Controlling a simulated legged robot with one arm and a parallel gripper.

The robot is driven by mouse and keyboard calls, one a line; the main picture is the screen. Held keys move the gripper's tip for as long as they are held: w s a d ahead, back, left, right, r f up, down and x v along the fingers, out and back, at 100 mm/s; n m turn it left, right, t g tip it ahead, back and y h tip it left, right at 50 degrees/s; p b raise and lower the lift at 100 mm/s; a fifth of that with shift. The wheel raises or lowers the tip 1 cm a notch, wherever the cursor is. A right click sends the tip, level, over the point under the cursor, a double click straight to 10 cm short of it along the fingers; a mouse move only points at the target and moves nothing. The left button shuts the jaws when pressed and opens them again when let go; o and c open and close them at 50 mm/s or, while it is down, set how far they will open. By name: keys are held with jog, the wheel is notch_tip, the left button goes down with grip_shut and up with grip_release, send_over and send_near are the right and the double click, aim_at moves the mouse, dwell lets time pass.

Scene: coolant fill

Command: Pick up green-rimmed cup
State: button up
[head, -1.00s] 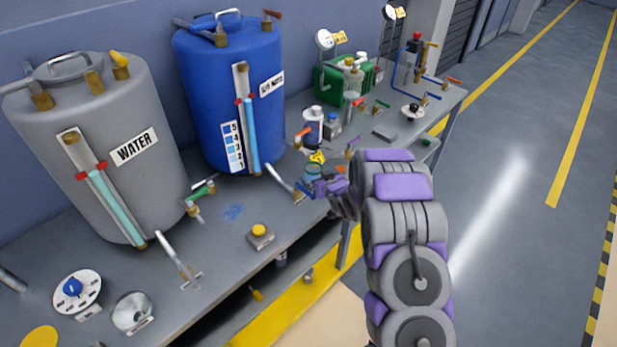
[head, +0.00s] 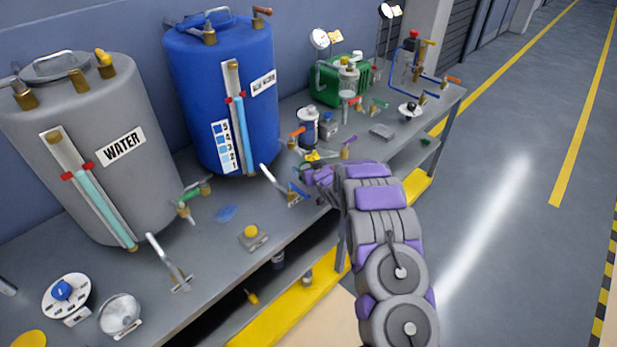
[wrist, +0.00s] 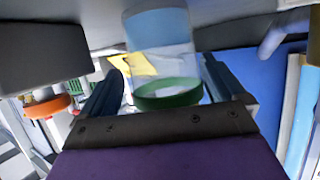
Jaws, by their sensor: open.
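The green-rimmed cup (wrist: 168,95) is in the middle of the wrist view. Its body is clear with a bluish end, and its green rim is close to my gripper's palm. My gripper (wrist: 160,70) is open, with one dark finger on each side of the cup. Whether either finger touches it I cannot tell. In the head view my gripper (head: 312,178) is low over the bench near the blue tank, and it and my arm hide the cup there.
The blue tank (head: 205,110) and the grey water tank (head: 95,165) stand behind on the bench (head: 205,265). Open floor lies to the right.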

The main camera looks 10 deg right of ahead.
jog(key=shift+w, duration=0.45)
jog(key=shift+a, duration=0.8)
jog(key=c, duration=0.3)
jog(key=shift+d, duration=0.7)
jog(key=c, duration=0.6)
jog(key=shift+a, duration=0.1)
jog(key=shift+c, duration=0.9)
jog(key=shift+a, duration=0.5)
jog(key=shift+c, duration=0.2)
jog(key=r+p, duration=0.1)
jog(key=r, duration=0.5)
jog(key=r+p, duration=0.1)
jog(key=r, duration=0.2)
jog(key=shift+d+p, duration=0.3)
jog(key=shift+d, duration=0.05)
jog(key=shift+a+r, duration=0.25)
jog(key=shift+r, duration=0.2)
